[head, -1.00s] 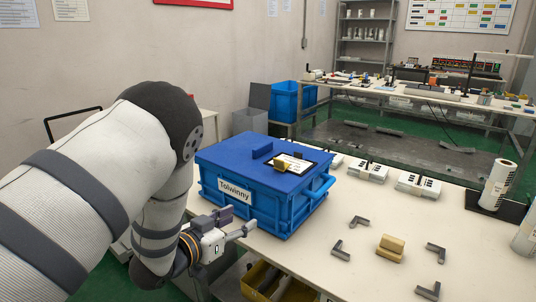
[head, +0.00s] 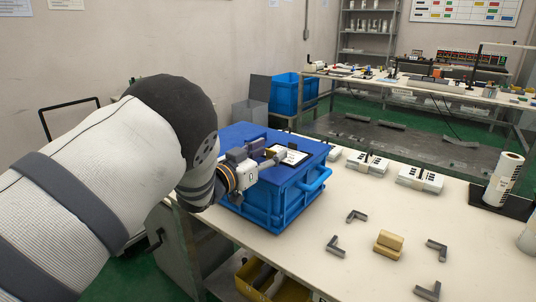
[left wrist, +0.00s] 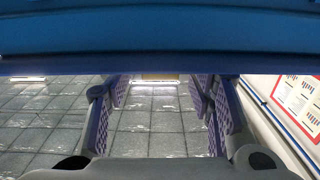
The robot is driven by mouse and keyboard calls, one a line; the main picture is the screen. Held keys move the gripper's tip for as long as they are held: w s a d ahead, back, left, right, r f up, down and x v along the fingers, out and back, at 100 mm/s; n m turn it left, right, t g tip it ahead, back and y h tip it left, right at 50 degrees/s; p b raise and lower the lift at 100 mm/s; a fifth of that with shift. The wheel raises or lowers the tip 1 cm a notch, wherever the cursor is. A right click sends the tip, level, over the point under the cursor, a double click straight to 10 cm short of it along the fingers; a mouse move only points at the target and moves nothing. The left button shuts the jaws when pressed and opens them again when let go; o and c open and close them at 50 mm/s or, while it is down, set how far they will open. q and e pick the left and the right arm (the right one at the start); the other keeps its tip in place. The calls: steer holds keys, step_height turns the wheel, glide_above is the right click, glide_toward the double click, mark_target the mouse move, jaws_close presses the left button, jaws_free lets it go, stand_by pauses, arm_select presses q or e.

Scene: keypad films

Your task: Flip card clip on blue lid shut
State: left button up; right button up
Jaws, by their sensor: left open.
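The blue lid (head: 243,133) lies on a blue crate (head: 300,205) at the table's left end. A white card with a dark border (head: 292,156) lies on the lid. A small mustard-yellow piece, seemingly the card clip (head: 269,153), shows at the card's left side, partly hidden by my gripper. My left gripper (head: 266,156) is open just over the lid, its fingers beside the clip; I cannot tell if they touch it. In the left wrist view its purple finger pads (left wrist: 160,105) stand apart, with a tan bit (left wrist: 158,76) between them. My right gripper is not in view.
A yellow bin (head: 255,280) is below the table's front edge.

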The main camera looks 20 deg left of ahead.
arm_select(q)
jaws_close()
steer(key=shift+w+r+g+y+p, duration=0.15)
steer(key=shift+r+g+y+p, duration=0.15)
steer(key=shift+r+g+p, duration=0.45)
steer(key=shift+w+d+f+g, duration=0.1)
steer(key=shift+w+f+g, duration=0.1)
steer(key=shift+f+g, duration=0.3)
steer(key=shift+f, duration=0.15)
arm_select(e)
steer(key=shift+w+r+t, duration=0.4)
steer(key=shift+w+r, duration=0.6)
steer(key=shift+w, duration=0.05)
arm_select(q)
jaws_free()
steer(key=shift+s, duration=0.1)
